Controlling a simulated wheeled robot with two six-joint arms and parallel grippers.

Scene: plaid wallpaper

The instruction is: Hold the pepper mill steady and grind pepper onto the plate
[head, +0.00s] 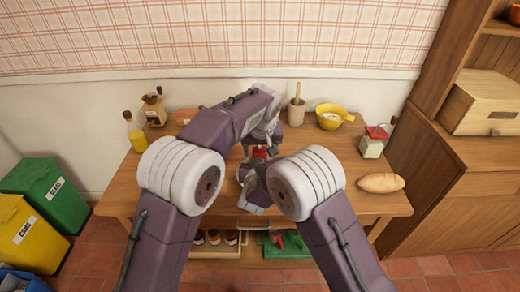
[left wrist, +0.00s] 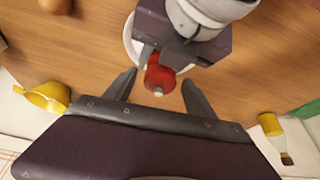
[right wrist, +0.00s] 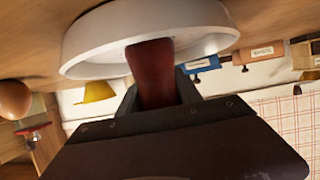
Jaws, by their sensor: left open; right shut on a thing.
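The red pepper mill (left wrist: 160,76) has a pale knob on top and shows small in the head view (head: 260,153). My right gripper (right wrist: 158,92) is shut on the mill's body (right wrist: 151,70), at the white plate (right wrist: 88,42). The plate's rim also shows in the left wrist view (left wrist: 130,42), partly hidden by my right gripper. My left gripper (left wrist: 159,88) is open, one finger on each side of the mill's top, with gaps on both sides. In the head view my arms hide most of the plate.
A bread loaf (head: 380,183) lies at the right. Bins (head: 55,190) stand left of the table.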

